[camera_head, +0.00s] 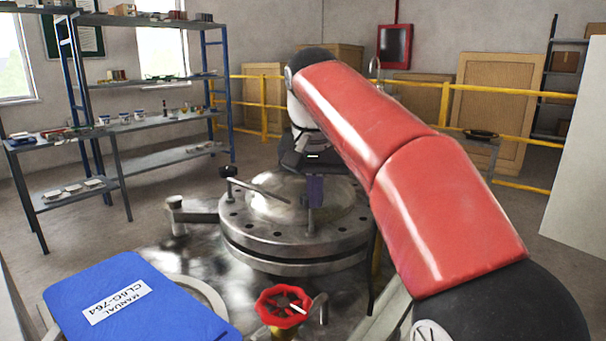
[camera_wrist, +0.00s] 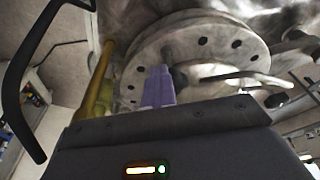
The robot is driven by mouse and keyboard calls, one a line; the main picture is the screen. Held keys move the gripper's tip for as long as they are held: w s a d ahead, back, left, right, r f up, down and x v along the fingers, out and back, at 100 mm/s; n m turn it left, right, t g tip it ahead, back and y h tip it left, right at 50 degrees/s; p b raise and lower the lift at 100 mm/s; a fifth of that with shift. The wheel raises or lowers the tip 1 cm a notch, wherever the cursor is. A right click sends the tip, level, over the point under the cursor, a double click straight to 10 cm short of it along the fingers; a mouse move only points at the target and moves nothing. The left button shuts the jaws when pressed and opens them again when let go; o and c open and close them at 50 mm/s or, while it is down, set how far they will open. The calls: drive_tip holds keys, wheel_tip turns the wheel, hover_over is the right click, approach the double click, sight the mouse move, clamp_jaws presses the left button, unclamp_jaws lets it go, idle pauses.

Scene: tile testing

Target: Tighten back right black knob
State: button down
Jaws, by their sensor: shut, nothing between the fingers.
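A round steel hatch (camera_head: 290,240) with a bolted flange and a domed lid stands at the centre in the head view. Its flange (camera_wrist: 215,35) also shows in the wrist view. One black knob (camera_head: 228,171) stands upright at the hatch's left side. My gripper (camera_head: 315,190) is above the hatch's right part, with its purple fingers pointing down and shut. In the wrist view, my gripper (camera_wrist: 158,88) is close beside a dark knob-like part (camera_wrist: 180,77), largely hidden by the fingers. I cannot tell whether they touch.
A red valve wheel (camera_head: 283,305) and a blue manual (camera_head: 135,300) are in front of the hatch. A metal shelf (camera_head: 150,125) stands at the left. A yellow railing (camera_head: 520,94) runs behind.

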drive_tip(key=shift+w+a+r+p, duration=0.2)
drive_tip(key=shift+p, duration=0.4)
drive_tip(key=shift+w+a+f, duration=0.1)
drive_tip(key=shift+w+a, duration=0.15)
drive_tip(key=shift+a, duration=0.5)
drive_tip(key=shift+s+a+f, duration=0.1)
drive_tip(key=shift+s, duration=0.1)
wheel_tip(320, 180, up, 6)
drive_tip(key=shift+s+a, duration=0.15)
drive_tip(key=shift+a, duration=0.05)
idle(0.5)
